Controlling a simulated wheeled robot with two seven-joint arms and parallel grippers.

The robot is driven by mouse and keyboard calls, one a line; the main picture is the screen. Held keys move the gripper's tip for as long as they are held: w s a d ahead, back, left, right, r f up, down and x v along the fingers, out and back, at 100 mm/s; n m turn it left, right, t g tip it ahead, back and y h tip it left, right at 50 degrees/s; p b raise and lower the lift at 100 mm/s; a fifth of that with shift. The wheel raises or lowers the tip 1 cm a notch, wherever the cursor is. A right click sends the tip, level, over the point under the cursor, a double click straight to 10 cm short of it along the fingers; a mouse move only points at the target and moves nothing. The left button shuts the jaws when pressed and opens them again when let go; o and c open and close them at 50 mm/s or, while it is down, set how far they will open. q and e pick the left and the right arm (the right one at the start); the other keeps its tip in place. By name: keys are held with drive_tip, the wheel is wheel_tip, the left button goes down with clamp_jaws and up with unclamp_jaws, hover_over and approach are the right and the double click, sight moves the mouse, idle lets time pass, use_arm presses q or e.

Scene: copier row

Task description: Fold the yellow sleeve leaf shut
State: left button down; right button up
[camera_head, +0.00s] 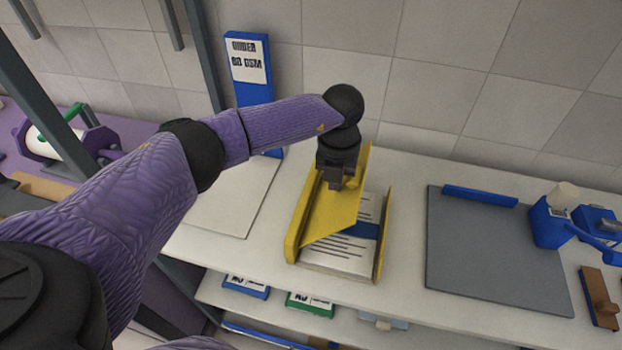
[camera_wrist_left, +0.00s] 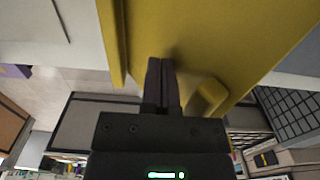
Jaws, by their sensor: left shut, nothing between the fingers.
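The yellow sleeve (camera_head: 296,226) lies on the white table, with a printed sheet (camera_head: 341,256) and a dark blue band inside. Its yellow leaf (camera_head: 331,214) stands partly open, slanting over the sheet from the left side. My left gripper (camera_head: 336,184) is shut and empty at the leaf's upper part, pointing down. In the left wrist view the shut fingers (camera_wrist_left: 162,82) are in front of the yellow leaf (camera_wrist_left: 215,35), beside a small yellow tab (camera_wrist_left: 206,97). I cannot tell whether they touch the leaf. My right gripper is not in view.
A grey mat (camera_head: 490,262) with a blue bar lies to the right, with a blue device (camera_head: 551,226) and a brown block (camera_head: 600,298) beyond. A blue sign (camera_head: 249,70) stands behind, left of the sleeve. A pale board (camera_head: 233,200) lies to the left.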

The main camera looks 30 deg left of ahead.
use_arm(q)
drive_tip(key=shift+w+d+f+b, duration=0.1)
drive_tip(key=shift+d+f+b, duration=0.35)
drive_tip(key=shift+f+b, duration=0.8)
drive_tip(key=shift+w+d+f+b, duration=0.15)
drive_tip(key=shift+d+f+b, duration=0.25)
drive_tip(key=shift+f+b, duration=0.8)
drive_tip(key=shift+w+d+f+b, duration=0.1)
drive_tip(key=shift+d+f+b, duration=0.5)
drive_tip(key=shift+f, duration=1.1)
drive_tip(key=shift+a+r, duration=0.1)
drive_tip(key=shift+a, duration=0.1)
wheel_tip(320, 180, up, 9)
drive_tip(key=p, duration=0.7)
drive_tip(key=shift+r+p, duration=0.15)
drive_tip(key=shift+p, duration=0.2)
drive_tip(key=shift+d, duration=0.1)
